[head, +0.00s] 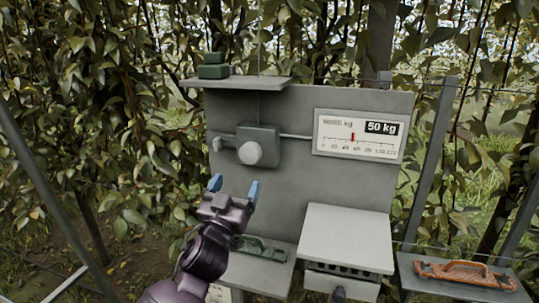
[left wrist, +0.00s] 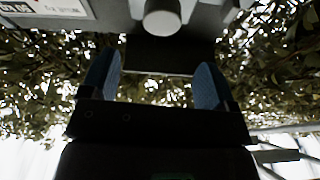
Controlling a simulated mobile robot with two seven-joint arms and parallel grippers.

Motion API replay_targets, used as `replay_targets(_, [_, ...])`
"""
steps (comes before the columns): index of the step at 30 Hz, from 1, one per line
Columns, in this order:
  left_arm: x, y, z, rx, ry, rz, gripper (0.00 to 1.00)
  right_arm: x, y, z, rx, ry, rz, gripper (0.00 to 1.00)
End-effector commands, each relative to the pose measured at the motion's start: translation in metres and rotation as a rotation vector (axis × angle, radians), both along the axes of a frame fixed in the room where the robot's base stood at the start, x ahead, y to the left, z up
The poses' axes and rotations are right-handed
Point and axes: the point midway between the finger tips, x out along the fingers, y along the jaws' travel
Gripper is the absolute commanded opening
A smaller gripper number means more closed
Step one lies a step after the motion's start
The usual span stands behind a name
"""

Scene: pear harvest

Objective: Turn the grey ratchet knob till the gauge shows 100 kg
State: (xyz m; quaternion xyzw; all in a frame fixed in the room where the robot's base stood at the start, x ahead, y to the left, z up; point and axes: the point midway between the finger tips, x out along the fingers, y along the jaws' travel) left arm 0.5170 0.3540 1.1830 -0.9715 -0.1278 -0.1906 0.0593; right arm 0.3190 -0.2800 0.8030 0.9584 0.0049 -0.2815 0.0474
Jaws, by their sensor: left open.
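The round light-grey knob (head: 250,153) sits on a dark grey box fixed to the upright grey panel. The gauge (left wrist: 45,8) is partly cut off at upper left there. My right gripper is not seen.
A shelf (head: 237,82) with green blocks (head: 213,68) juts out above the knob. A pale box (head: 345,237) stands below the gauge. A green tool (head: 262,250) lies on a low shelf, and an orange tool (head: 466,274) on another at right. Foliage and wires surround the panel.

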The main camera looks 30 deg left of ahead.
Motion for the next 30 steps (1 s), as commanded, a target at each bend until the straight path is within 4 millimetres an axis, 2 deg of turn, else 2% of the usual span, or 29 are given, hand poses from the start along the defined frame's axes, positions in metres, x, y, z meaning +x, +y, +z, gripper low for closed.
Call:
replay_targets(5, [0.008,0.001,0.004,-0.02,-0.005,-0.011,0.81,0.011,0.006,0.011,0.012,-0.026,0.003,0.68])
replay_targets(8, [0.019,0.004,0.01,-0.017,-0.005,-0.011,0.81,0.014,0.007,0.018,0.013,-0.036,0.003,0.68])
replay_targets(21, [0.082,0.02,0.035,-0.018,-0.002,-0.011,0.81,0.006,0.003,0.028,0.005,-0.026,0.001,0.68])
replay_targets(30, [0.097,0.024,0.04,-0.02,-0.002,-0.01,0.81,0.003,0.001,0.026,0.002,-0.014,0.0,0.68])
